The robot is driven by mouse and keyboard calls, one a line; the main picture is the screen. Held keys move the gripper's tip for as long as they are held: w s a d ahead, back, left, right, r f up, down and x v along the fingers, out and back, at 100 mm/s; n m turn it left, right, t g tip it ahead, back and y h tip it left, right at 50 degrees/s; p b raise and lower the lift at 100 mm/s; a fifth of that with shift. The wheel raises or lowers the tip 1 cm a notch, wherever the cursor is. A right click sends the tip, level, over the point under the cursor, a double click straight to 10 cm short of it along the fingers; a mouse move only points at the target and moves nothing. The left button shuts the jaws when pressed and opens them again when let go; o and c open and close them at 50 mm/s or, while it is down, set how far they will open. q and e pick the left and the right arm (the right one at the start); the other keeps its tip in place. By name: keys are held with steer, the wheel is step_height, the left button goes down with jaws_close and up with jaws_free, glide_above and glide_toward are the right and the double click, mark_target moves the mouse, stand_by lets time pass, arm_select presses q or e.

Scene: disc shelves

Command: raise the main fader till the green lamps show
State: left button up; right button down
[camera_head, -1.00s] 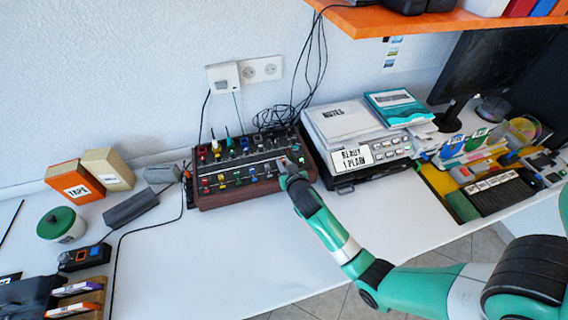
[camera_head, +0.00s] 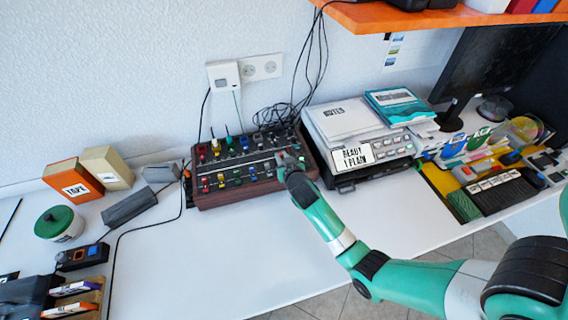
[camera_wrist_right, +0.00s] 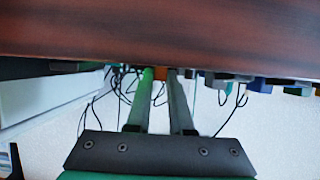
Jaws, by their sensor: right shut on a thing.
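The mixer (camera_head: 202,198), a brown wooden-sided desk with rows of coloured knobs and faders, stands against the wall. My right gripper (camera_head: 285,160) is over its right end and hides the main fader there. In the right wrist view, my right gripper (camera_wrist_right: 160,80) is shut on a small orange-brown cap (camera_wrist_right: 160,73), which looks like the main fader's cap. A green glow shows on one finger; the lamps themselves cannot be made out. The mixer's dark wood side (camera_wrist_right: 160,30) fills the top of the right wrist view. My left gripper is not in view.
A grey machine (camera_head: 385,150) with a "READY 1 PLAIN" label stands right of the mixer. Loose cables (camera_head: 275,115) hang behind. An orange box (camera_head: 75,185), a green-lidded tub (camera_head: 60,223) and a grey block (camera_head: 130,206) stand left. The white table front (camera_head: 240,250) is clear.

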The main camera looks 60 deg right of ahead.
steer(key=shift+w+d, duration=0.15)
steer(key=c, duration=0.8)
jaws_free()
steer(key=p+v, duration=0.4)
steer(key=v, duration=0.7)
steer(key=shift+s+a+p, duration=0.25)
steer(key=shift+a+p, duration=0.05)
steer(key=shift+r, duration=0.2)
